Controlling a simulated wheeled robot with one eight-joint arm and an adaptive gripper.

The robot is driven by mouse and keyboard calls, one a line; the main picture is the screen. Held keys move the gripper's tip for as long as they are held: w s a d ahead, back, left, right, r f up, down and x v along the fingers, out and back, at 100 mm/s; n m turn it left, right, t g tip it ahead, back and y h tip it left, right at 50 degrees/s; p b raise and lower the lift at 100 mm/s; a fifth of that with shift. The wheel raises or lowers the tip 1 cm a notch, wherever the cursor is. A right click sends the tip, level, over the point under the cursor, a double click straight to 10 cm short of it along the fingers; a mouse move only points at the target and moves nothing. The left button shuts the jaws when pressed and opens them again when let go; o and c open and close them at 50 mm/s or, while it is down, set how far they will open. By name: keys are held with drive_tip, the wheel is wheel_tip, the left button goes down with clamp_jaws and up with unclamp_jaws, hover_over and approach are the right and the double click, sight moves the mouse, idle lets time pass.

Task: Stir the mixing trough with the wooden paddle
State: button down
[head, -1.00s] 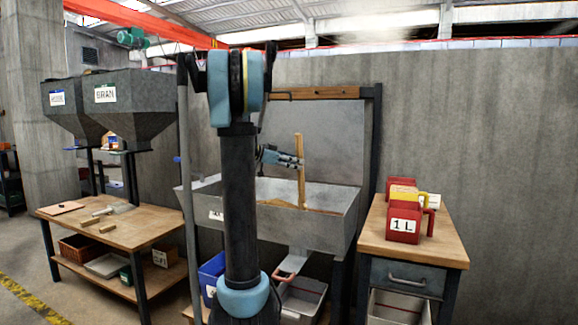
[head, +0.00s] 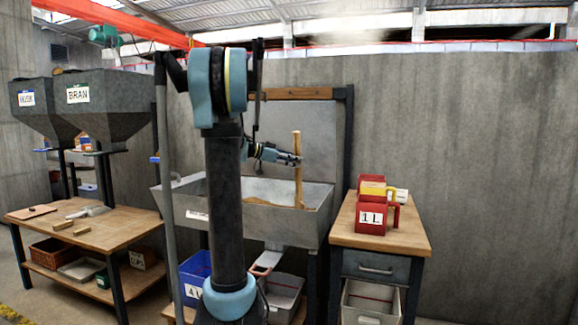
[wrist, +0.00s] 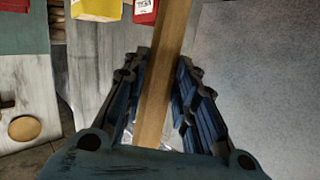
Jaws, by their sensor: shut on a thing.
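The grey metal mixing trough (head: 275,222) stands against the wall in the middle of the head view, with brown grain partly visible inside. The wooden paddle (head: 298,178) stands nearly upright in it; its lower end is hidden in the trough. My gripper (head: 296,159) is shut on the paddle's shaft above the trough. In the wrist view the shaft (wrist: 163,75) runs between the two dark fingers of my gripper (wrist: 160,105).
A wooden-topped side table (head: 385,240) right of the trough holds red measuring boxes (head: 371,216), one marked 1 L. Left are a workbench (head: 85,232) and the BRAN hopper (head: 95,98). A blue bin (head: 195,275) and a grey bin (head: 285,295) sit below the trough.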

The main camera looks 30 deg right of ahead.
wheel_tip(320, 180, up, 22)
drive_tip(key=w+a, duration=0.1)
drive_tip(key=shift+w+a+f, duration=0.2)
drive_tip(key=shift+w+f, duration=0.05)
drive_tip(key=shift+w, duration=0.1)
idle(1.2)
drive_tip(key=shift+s, duration=0.1)
